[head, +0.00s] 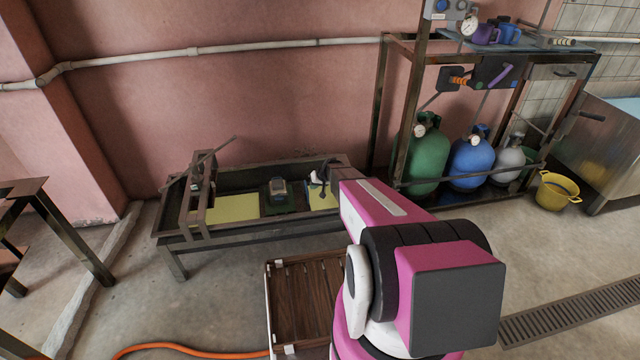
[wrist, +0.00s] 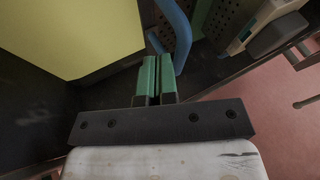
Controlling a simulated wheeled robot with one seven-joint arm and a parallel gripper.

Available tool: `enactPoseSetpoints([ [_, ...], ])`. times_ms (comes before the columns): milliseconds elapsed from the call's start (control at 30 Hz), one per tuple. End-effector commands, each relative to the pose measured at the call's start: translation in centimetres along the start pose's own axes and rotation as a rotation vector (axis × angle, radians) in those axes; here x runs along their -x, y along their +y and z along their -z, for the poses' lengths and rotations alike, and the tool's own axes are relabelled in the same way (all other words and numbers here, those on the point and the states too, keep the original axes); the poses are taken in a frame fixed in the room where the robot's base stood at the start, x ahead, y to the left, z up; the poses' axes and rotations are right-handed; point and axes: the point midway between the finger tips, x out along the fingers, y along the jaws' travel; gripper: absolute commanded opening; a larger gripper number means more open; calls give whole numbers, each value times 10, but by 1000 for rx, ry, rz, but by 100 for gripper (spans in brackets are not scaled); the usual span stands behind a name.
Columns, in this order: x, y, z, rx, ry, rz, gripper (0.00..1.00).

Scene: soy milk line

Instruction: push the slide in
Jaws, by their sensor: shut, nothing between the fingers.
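My gripper (wrist: 157,62) is shut and empty, its two green fingers side by side in the wrist view. A blue curved bar (wrist: 180,30) stands just right of the fingertips; I cannot tell whether they touch. A dark green perforated part (wrist: 222,22) lies beyond the bar. I cannot make out for certain which part is the slide. In the head view my gripper (head: 322,178) is at the right end of a low dark metal trough (head: 215,240), partly hidden by my arm. A small dark green box (head: 278,203) with a grey top sits in the trough.
A yellow panel (wrist: 65,35) fills the wrist view's upper left. A grey and white device (wrist: 262,25) is at upper right. A wooden slatted crate (head: 305,295) stands in front of the trough. A rack with green, blue and grey tanks (head: 472,160) stands right.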

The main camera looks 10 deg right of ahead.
Motion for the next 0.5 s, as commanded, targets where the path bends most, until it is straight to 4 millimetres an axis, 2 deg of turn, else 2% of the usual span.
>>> enactPoseSetpoints([
  [133, -4, -6, 0, 0, 0, 0, 0],
  [500, -4, -7, 0, 0, 0, 0, 0],
])
